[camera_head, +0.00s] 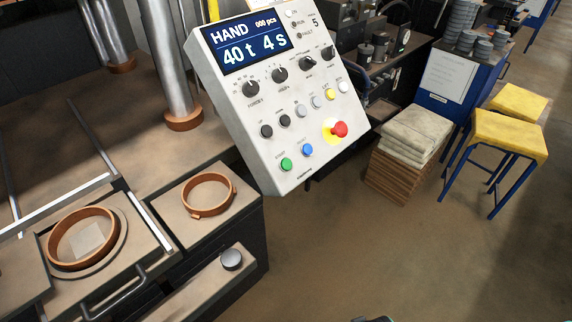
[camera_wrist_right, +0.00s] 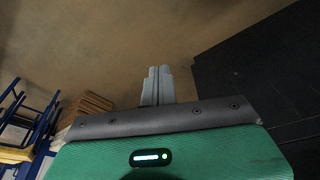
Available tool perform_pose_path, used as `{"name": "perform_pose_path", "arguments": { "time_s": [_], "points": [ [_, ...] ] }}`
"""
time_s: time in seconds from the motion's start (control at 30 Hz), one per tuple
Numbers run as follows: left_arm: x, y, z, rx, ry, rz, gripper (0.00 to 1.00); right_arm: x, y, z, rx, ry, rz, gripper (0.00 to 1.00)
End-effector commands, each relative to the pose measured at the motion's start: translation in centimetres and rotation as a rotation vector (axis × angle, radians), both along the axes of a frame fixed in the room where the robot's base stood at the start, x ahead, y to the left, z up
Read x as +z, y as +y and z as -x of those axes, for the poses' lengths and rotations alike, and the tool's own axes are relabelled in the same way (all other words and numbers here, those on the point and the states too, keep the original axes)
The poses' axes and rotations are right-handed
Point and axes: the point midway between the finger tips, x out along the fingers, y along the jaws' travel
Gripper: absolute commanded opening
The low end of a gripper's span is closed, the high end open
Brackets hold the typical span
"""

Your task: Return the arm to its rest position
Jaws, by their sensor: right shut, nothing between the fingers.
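My right gripper (camera_wrist_right: 158,74) shows in the right wrist view. Its two grey fingers are together, with nothing between them, and brown floor lies beyond the tips. In the head view only a small dark piece shows at the bottom edge, and I cannot tell which part of me it is. My left gripper is not in view.
A control panel (camera_head: 226,86) reading "HAND 40 t 4 s" hangs over the press bench. Copper-coloured rings (camera_head: 208,180) lie at the bench's left. A stack of folded sacks (camera_head: 416,128) and yellow-topped stools (camera_head: 510,134) stand right. The floor (camera_head: 370,240) in front is clear.

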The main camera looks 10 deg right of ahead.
Motion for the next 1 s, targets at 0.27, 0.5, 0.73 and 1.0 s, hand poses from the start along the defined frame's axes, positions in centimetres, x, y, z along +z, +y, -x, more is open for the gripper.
{"name": "perform_pose_path", "arguments": {
  "time_s": [0.27,0.5,0.73,1.0],
  "points": [
    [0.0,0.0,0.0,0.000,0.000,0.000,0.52,-13.2,-0.5,3.6,0.010,0.053,0.007,0.00],
    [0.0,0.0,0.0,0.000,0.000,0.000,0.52,-22.2,-1.5,9.6,0.019,0.095,0.012,0.00],
    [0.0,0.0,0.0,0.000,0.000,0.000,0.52,-28.2,-2.8,16.7,0.027,0.130,0.017,0.00],
    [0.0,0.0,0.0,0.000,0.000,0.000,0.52,-30.6,-3.8,21.5,0.034,0.148,0.021,0.00]
  ]
}}
